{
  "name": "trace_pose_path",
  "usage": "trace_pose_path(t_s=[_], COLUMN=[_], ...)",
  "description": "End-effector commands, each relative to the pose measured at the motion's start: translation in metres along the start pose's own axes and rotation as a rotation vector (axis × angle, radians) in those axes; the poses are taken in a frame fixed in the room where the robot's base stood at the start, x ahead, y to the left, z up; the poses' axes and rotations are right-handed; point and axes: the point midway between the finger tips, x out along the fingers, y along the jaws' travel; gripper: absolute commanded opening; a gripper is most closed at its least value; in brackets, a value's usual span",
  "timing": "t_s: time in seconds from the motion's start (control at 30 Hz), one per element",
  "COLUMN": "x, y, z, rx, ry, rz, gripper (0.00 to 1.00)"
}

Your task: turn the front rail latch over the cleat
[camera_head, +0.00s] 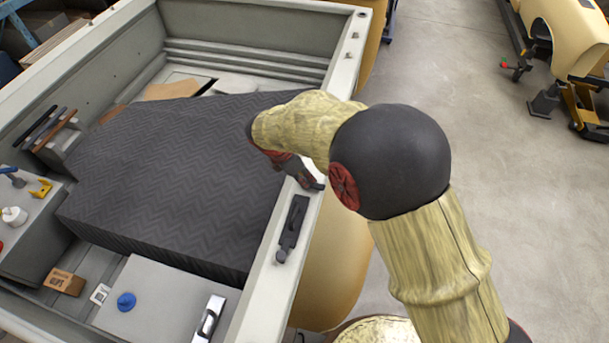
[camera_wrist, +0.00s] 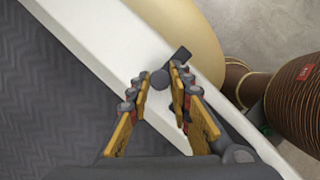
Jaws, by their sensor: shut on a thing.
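My gripper (camera_head: 292,168) is over the white side rail (camera_head: 265,305) of the hull. In the wrist view its yellow and red fingers (camera_wrist: 160,88) are close around a dark round knob (camera_wrist: 160,78) on the rail. A short dark bar (camera_wrist: 182,54) reaches from there past the rail's outer edge. I take knob and bar as parts of the held latch; the fingers hide the rest. In the head view a dark end of it (camera_head: 318,186) shows below the gripper. I cannot make out its cleat. Another black latch fitting (camera_head: 292,224) lies along the rail nearer the camera.
A dark patterned cover (camera_head: 180,150) fills the hull beside the rail. A pale box (camera_head: 150,305) carries a blue knob (camera_head: 126,301) and a silver latch (camera_head: 209,318). A tan rounded body (camera_head: 333,260) stands outside the rail. Open floor (camera_head: 450,60) lies to the right.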

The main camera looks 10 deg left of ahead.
Motion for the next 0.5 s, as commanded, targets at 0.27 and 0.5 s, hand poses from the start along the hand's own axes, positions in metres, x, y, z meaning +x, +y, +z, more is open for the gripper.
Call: trace_pose_path(t_s=[0.27,0.5], x=[-0.0001,-0.0006], y=[0.0002,0.0015], z=[0.0000,0.0005], rx=[0.004,0.068], ry=[0.000,-0.001], rz=[-0.002,-0.027], gripper=[0.00,0.00])
